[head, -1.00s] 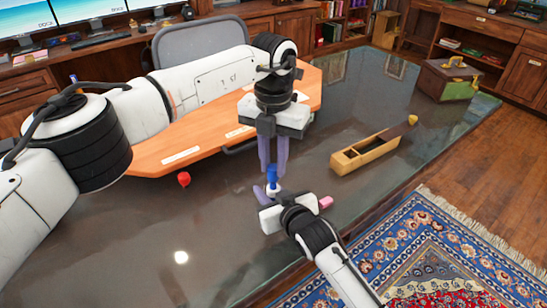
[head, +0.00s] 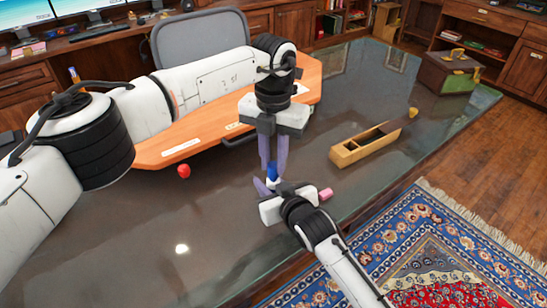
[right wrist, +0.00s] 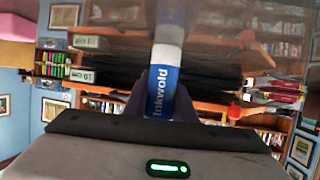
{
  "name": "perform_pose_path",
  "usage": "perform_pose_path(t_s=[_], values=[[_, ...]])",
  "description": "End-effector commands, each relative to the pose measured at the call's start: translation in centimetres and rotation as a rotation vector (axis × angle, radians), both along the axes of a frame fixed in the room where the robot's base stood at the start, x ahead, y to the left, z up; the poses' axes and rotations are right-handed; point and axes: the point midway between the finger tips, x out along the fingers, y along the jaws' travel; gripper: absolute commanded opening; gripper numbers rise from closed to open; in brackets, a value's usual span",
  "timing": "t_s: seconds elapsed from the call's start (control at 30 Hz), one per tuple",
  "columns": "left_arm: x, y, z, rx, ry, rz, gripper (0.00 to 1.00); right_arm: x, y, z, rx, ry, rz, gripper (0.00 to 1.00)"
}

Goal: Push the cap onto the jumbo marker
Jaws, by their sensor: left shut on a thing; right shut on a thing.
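The jumbo marker (head: 272,174) stands about upright, with a blue part above a white part, low over the glossy desk. The right wrist view shows its blue "Inkwold" label (right wrist: 162,88) and white section. My right gripper (head: 270,190) is shut on the marker. My left gripper (head: 273,165) points straight down from above, its purple fingers shut at the marker's upper end. The cap cannot be made out separately; those fingers hide what they hold. Whether cap and marker touch cannot be told.
A long open wooden box (head: 366,147) lies to the right on the desk. A pink block (head: 326,193) sits beside my right gripper. A red object (head: 184,171) lies to the left. An orange board (head: 190,148) is behind; the front-left desk is clear.

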Motion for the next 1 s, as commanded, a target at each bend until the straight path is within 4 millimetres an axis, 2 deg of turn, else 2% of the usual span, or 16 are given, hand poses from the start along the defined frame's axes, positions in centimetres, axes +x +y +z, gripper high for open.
perform_pose_path(t_s=[0.87,0.9,1.0], values=[[0.0,0.0,-1.3,0.000,0.001,0.000,0.00,0.0,0.0,-0.1,0.000,0.001,0.000,0.00],[0.0,0.0,-1.3,0.001,0.001,0.000,0.27,0.0,0.0,-0.1,0.000,0.001,0.000,0.00],[0.0,0.0,-1.3,0.000,0.001,0.000,0.42,0.0,0.0,-0.1,0.000,0.001,0.000,0.00]])
